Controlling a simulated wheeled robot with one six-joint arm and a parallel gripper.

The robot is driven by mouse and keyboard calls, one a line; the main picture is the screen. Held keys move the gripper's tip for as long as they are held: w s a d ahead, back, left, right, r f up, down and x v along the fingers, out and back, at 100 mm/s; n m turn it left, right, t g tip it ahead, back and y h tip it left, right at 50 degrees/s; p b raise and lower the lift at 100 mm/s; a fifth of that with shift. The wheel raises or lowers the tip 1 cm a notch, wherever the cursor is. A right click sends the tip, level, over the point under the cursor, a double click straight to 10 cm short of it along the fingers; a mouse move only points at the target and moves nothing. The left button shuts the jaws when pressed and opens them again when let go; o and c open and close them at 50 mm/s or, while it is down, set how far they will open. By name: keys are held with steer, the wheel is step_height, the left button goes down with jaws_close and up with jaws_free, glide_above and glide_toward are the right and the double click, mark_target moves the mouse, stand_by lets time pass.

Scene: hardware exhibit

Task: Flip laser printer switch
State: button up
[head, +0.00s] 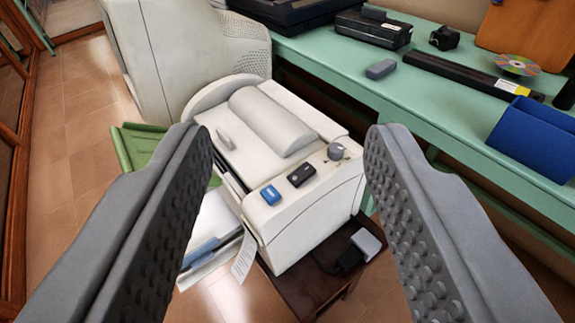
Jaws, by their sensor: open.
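The laser printer (300,240) is a cream-coloured box on a small dark stand in the middle of the head view. On its top front edge sit a blue button or switch (270,194), a black rocker-like switch (301,174) and a grey round knob (336,151). Which of these is the task's switch is not marked. My gripper (282,150) is open and empty, its two grey studded fingers spread wide on either side of the printer. It appears apart from the printer and its controls.
A green table (440,125) behind and right holds a black device (373,28), a grey block (381,69), a disc (516,64) and a blue holder (535,140). A large cream machine (195,55) stands at back left. A green tray (140,148) juts out left. Tiled floor lies open at left.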

steer(key=w+f+m+g, duration=0.35)
steer(key=w+g, duration=0.35)
steer(key=w, duration=0.6)
steer(key=m+g, duration=0.7)
steer(key=g, duration=0.2)
glide_above(297, 177)
step_height(297, 177, down, 6)
steer(key=shift+n, duration=0.25)
step_height(297, 177, down, 17)
